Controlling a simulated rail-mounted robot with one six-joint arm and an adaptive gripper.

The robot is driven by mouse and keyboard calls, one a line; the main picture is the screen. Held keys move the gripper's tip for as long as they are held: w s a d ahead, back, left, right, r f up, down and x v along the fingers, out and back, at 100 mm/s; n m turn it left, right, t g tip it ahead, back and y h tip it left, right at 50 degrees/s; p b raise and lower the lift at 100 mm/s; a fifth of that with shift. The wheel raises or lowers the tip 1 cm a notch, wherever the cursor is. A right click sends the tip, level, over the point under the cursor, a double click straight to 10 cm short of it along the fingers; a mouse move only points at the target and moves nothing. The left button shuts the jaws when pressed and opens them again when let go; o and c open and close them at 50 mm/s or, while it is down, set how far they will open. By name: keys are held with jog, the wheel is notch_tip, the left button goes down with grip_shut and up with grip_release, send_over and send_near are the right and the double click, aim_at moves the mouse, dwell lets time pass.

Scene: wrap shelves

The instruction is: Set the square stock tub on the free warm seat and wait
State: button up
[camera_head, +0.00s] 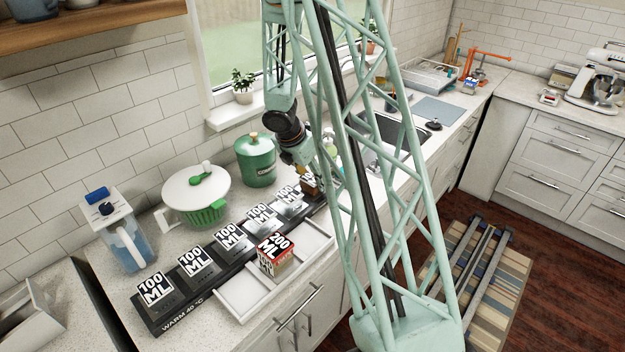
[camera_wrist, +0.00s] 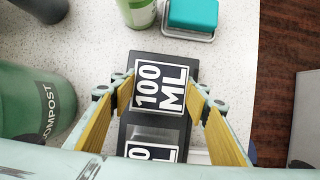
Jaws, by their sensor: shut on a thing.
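My gripper (camera_wrist: 161,100) has its two yellow fingers on either side of a square tub (camera_wrist: 160,85) labelled 100 ML and is shut on it. The tub is at the far end of the black warming strip (camera_head: 175,321), marked WARM 40 °C. I cannot tell whether it rests fully on the strip. In the head view my gripper (camera_head: 311,186) is partly hidden by my lattice arm. Several more 100 ML labelled square tubs (camera_head: 196,262) stand in a row along the strip. A red-sided 200 ML tub (camera_head: 273,255) stands on the white tray (camera_head: 243,297).
A green compost bin (camera_wrist: 42,112) stands left of the gripper. A salad spinner (camera_head: 197,195) and a water jug (camera_head: 125,240) stand behind the strip. The counter edge drops to the floor at right.

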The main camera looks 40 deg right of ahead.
jog(key=shift+f, duration=0.15)
jog(key=o, duration=0.9)
jog(key=shift+a+r, duration=0.1)
jog(key=shift+r, duration=0.5)
jog(key=shift+p+v, duration=1.2)
jog(key=shift+v, duration=4.4)
jog(key=shift+a, duration=0.15)
